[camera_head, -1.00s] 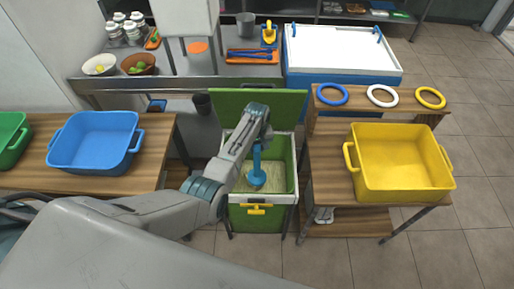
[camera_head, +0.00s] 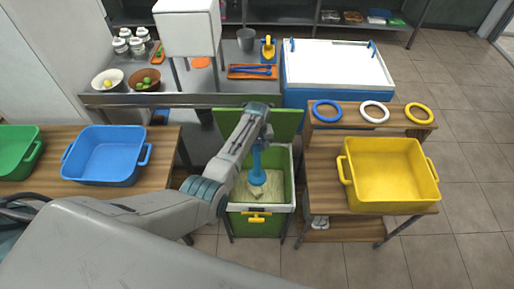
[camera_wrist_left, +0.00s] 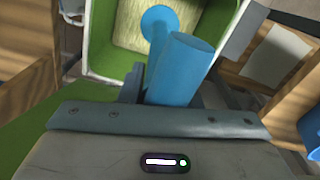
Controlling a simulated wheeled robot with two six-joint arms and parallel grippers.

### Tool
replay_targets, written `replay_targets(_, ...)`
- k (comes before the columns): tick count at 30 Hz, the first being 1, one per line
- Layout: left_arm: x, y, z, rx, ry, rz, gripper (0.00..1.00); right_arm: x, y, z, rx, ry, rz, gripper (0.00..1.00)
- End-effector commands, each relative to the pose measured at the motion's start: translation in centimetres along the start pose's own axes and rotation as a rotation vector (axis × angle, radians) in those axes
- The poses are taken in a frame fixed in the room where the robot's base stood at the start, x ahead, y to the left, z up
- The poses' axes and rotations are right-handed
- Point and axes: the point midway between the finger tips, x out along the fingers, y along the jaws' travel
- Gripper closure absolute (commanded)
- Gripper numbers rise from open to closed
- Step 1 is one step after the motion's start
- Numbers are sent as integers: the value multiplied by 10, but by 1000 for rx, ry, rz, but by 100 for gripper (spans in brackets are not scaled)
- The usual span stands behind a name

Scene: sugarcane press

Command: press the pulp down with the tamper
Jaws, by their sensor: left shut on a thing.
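The blue tamper (camera_head: 257,166) stands roughly upright in the green bin, its round foot on the pale pulp (camera_head: 271,190). In the left wrist view the tamper's thick handle (camera_wrist_left: 183,65) rises close to my gripper, with the foot beyond it over the pulp (camera_wrist_left: 121,30). My left gripper (camera_head: 259,134) is shut on the upper part of the tamper, above the bin. Its fingers are mostly hidden in both views. The green bin (camera_head: 290,187) has a white rim, an open lid behind and a yellow latch in front. My right gripper is not in view.
A wooden table with a yellow crate (camera_head: 388,203) and several coloured rings stands close to the bin's right. A blue basin (camera_head: 104,181) and a green basin (camera_head: 17,173) sit on the left table. A counter with bowls and tools is behind.

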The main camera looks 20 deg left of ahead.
Motion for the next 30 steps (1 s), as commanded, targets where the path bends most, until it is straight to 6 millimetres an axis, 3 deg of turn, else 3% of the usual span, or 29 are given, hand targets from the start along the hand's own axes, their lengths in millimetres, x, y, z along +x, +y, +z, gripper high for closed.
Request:
replay_targets(1,-11,0,0,0,1,1,97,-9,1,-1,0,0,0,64)
replay_targets(15,-52,0,-1,1,2,1,97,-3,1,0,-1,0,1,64)
replay_targets(30,-58,0,-1,0,0,1,97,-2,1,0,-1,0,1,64)
